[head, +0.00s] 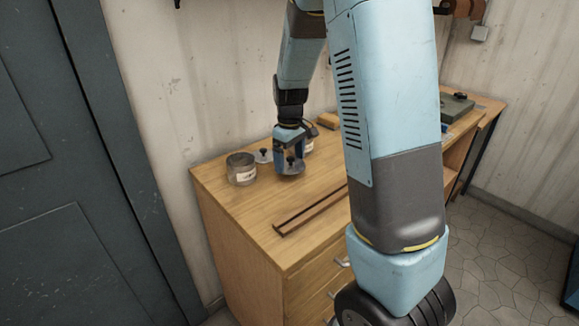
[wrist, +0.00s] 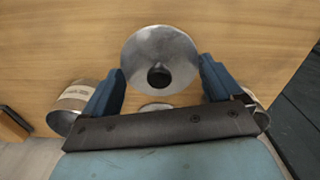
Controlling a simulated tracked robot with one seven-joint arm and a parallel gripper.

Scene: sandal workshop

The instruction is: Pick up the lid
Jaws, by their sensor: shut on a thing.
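A round grey metal lid (wrist: 160,42) with a black knob is between the two blue fingers of my gripper (wrist: 162,70), which is shut on its rim. In the head view my gripper (head: 289,157) is over the bench top, with the lid (head: 291,169) at its fingertips. I cannot tell whether the lid touches the wood or hangs just above it. A second lid (head: 264,157) with a dark knob lies beside the gripper on the left; in the wrist view it is mostly hidden by the gripper body.
An open labelled jar (head: 241,170) stands left of the lids. Another jar (head: 309,146) is partly hidden behind the gripper; it shows at left in the wrist view (wrist: 66,120). Dark strips (head: 310,210) lie at the bench front. A brown block (head: 327,121) is at the back.

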